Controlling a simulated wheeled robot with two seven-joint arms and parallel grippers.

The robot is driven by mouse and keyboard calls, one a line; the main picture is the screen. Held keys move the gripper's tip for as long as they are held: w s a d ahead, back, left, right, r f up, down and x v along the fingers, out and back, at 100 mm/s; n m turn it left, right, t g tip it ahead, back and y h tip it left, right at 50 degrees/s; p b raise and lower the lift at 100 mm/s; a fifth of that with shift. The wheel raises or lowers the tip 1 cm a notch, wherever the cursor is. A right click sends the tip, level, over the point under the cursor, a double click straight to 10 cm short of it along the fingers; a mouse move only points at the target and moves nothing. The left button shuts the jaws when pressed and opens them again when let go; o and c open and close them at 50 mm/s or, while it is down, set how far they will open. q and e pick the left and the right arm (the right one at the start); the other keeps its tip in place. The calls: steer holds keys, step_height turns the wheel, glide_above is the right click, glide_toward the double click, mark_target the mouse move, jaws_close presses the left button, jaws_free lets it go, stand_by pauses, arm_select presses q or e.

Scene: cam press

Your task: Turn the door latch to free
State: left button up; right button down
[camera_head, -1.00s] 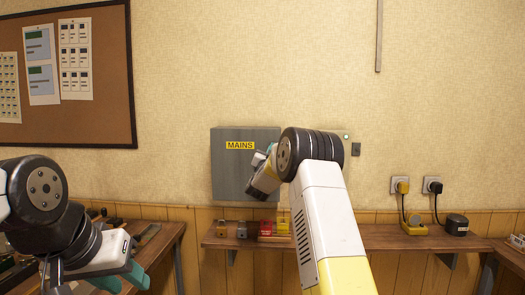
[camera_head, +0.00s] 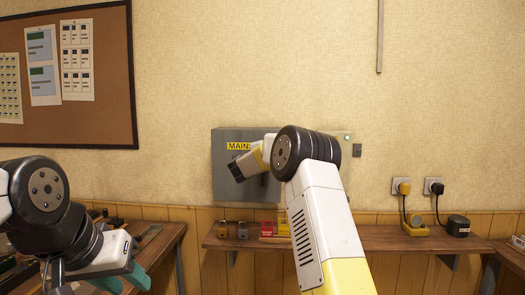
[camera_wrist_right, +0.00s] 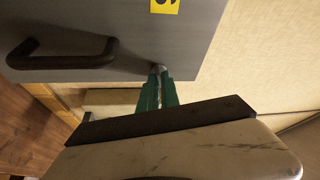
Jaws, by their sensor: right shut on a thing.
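The grey cabinet (camera_head: 228,188) with a yellow MAINS label (camera_head: 238,146) hangs on the wall in the head view. The right wrist view shows its grey door (camera_wrist_right: 120,25), a dark bar handle (camera_wrist_right: 62,62) and a small latch knob (camera_wrist_right: 158,69) near the door edge. My right gripper (camera_wrist_right: 161,76) is shut on the latch, its green fingertips close together around it. In the head view my right arm and wrist hide the latch and these fingers. My left gripper (camera_head: 124,279) is low at the left, its teal fingers apart and empty, far from the cabinet.
A wooden shelf (camera_head: 390,238) below the cabinet carries small parts, including a red and yellow item (camera_head: 268,228). Two plugged wall sockets (camera_head: 418,186) are to the right. A bench (camera_head: 155,240) stands at the left.

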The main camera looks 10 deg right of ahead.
steer(key=shift+m, duration=0.7)
steer(key=shift+g, duration=0.3)
steer(key=c, duration=1.6)
jaws_free()
steer(key=shift+s, duration=0.1)
steer(key=v, duration=0.7)
steer(key=shift+s+a, duration=0.2)
steer(key=shift+s, duration=0.1)
steer(key=shift+r, duration=0.1)
